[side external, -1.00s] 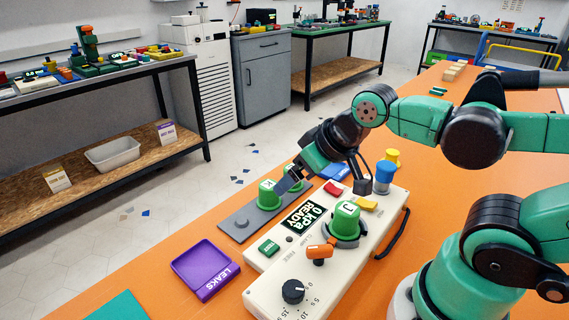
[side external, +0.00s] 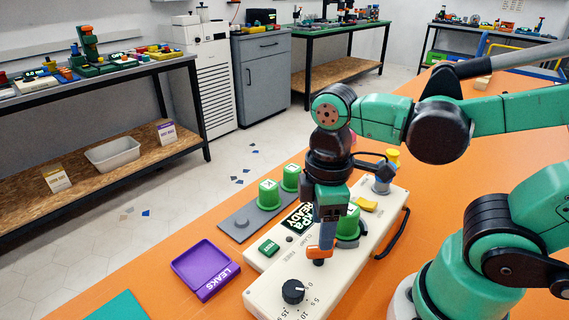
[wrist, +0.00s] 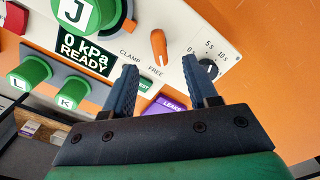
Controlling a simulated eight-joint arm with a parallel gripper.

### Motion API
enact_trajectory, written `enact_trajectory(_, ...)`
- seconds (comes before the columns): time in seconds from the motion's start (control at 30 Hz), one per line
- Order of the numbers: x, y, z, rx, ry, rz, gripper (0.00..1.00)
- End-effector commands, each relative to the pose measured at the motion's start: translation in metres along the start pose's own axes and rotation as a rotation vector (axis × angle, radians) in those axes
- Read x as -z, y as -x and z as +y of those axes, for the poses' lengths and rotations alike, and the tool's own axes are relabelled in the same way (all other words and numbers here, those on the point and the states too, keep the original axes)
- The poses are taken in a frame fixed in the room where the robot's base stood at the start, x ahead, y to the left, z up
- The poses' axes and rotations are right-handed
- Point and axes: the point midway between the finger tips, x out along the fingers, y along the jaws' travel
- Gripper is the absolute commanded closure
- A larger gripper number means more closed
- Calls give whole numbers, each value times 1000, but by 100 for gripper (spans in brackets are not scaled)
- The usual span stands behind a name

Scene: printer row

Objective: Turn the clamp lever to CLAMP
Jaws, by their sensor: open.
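The orange clamp lever (side external: 317,254) is on the cream tester panel (side external: 262,296), partly hidden by my gripper in the side view. In the wrist view the lever (wrist: 158,45) shows whole, and its narrow lower end is by the word FREE. The word CLAMP is to its left. My gripper (side external: 322,242) points down over the lever. In the wrist view my open gripper (wrist: 160,70) has empty jaws, with the lever ahead between the lines of the two fingers. I cannot tell whether they touch it.
The green cup J (side external: 350,224) stands close behind my gripper. A black dial (side external: 293,291) is in front, and the READY display (side external: 300,217) and green TEST button (side external: 269,247) are to the left. A purple LEAKS tray (side external: 207,269) lies left of the panel.

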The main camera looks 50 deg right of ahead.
Motion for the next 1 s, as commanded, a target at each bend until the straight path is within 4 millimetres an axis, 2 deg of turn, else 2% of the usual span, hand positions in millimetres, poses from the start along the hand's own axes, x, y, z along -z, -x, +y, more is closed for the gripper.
enact_trajectory(0.4, 0, -39, 1, -2, -5, 3, 47)
enact_trajectory(0.87, 0, -46, 0, -2, -6, 3, 47)
enact_trajectory(0.97, 0, -46, 0, -2, -6, 3, 73)
enact_trajectory(1.0, 0, -46, 0, -2, -6, 3, 84)
